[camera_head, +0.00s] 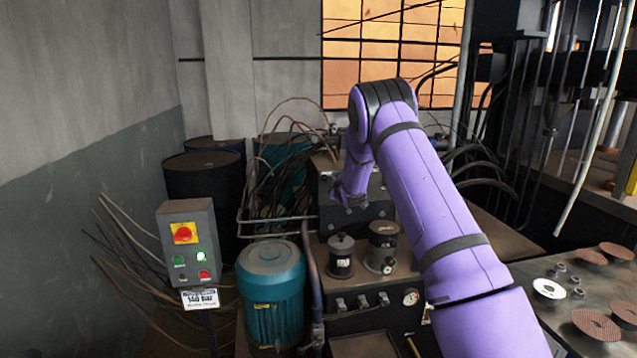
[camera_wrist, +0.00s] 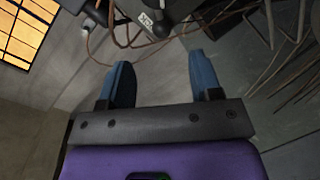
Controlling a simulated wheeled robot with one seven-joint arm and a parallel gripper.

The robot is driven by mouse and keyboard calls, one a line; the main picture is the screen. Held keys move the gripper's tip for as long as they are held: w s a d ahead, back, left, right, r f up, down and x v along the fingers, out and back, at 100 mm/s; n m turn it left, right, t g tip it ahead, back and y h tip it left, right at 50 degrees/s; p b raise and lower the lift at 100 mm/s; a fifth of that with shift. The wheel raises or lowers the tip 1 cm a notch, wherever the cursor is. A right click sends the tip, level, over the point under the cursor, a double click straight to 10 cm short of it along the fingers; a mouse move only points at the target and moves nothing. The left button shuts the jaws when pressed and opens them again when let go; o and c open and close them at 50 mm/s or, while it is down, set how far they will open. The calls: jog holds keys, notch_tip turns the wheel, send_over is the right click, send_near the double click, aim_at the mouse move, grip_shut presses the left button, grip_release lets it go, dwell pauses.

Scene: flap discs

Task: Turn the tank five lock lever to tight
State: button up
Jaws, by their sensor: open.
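I cannot make out a lock lever or a tank number in either view. Two small dark canisters, a left one (camera_head: 341,257) and a right one (camera_head: 382,247), stand on the brown power unit in the head view. Several small valve-like fittings (camera_head: 363,302) sit on its front, beside a round gauge (camera_head: 411,297). My gripper (camera_head: 348,198) hangs above and behind the canisters, its fingers unclear there. In the wrist view my gripper (camera_wrist: 163,78) has its two blue fingers wide apart with nothing between them. A dark part with a white label (camera_wrist: 147,21) lies beyond the fingertips.
A grey control box (camera_head: 189,241) with a red-yellow switch and a "140 bar" sign stands at left. A blue-green motor (camera_head: 271,291) is beside the unit. Loose cables and dark drums (camera_head: 204,185) crowd behind. A bench (camera_head: 588,300) with flap discs is at right.

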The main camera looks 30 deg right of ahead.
jog(key=x, duration=1)
jog(key=shift+w, duration=0.2)
grip_shut()
